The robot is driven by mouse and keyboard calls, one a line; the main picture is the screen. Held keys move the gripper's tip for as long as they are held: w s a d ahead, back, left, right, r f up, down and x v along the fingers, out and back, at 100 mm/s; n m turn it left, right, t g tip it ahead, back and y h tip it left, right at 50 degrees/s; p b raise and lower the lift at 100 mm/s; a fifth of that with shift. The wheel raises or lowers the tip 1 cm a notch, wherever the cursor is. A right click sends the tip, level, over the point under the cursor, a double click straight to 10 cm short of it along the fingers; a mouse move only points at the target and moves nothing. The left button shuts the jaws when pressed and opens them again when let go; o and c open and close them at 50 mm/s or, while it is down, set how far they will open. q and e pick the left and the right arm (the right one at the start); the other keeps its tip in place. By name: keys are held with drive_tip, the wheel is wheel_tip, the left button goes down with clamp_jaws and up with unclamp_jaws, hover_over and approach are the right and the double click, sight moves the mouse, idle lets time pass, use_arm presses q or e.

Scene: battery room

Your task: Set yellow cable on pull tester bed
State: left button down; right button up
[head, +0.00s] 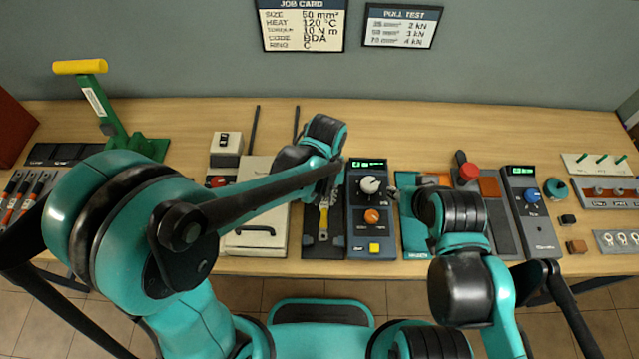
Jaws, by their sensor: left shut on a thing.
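The yellow cable (323,218) shows as a short yellow strip with a grey end. It stands out against a dark, narrow bed (312,247) left of a grey control unit (371,240) with a green display. My left gripper (328,185) is at the cable's upper end and shut on it. The fingers and the cable's upper part are mostly hidden by my arm. I cannot tell whether the cable rests on the bed or hangs just above it.
A pale case (255,225) stands left of the bed. A teal device (415,242) and a second grey unit (528,210) stand to the right. A green lever tool (120,135) is at the back left. Racks of small parts (610,192) fill the right end. The bench's back strip is mostly clear.

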use_arm(q)
drive_tip(key=shift+f+b, duration=0.45)
drive_tip(key=shift+f, duration=0.2)
drive_tip(key=shift+f+b, duration=1.6)
drive_tip(key=shift+f, duration=0.5)
drive_tip(key=shift+s, duration=0.2)
drive_tip(key=shift+f+b, duration=0.55)
drive_tip(key=shift+b, duration=0.05)
drive_tip(key=c, duration=1.3)
unclamp_jaws()
drive_tip(key=shift+r, duration=0.15)
